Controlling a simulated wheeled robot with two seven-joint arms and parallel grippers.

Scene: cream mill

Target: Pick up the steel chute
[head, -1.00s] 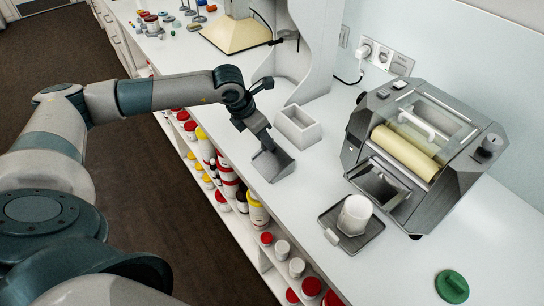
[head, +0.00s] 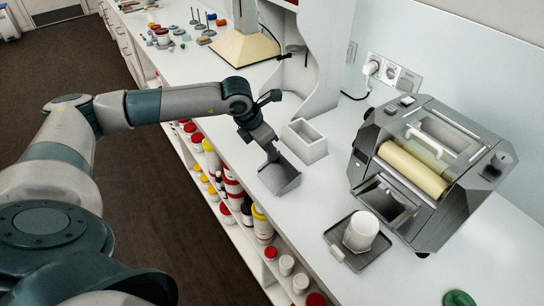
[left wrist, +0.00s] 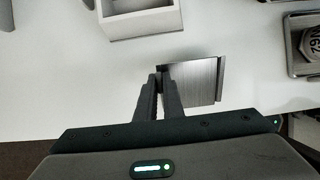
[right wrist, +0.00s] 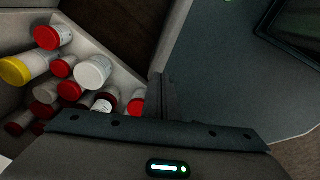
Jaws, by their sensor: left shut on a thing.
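The steel chute (head: 281,178) is a small grey metal scoop with raised sides at the front edge of the white counter, left of the mill. My left gripper (head: 270,150) is shut on its near wall. In the left wrist view the steel chute (left wrist: 198,80) shows its brushed floor, with the fingertips of my left gripper (left wrist: 164,74) at its left side. I cannot tell whether the chute touches the counter. My right gripper (right wrist: 162,92) is away from the chute, with its fingers together and nothing visible between them.
A white open box (head: 304,140) stands just behind the chute. The grey mill (head: 430,165) with a cream roller stands to the right, with a white cup (head: 361,231) on a dark tray (head: 337,252) before it. Several bottles (head: 232,187) fill shelves below the counter.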

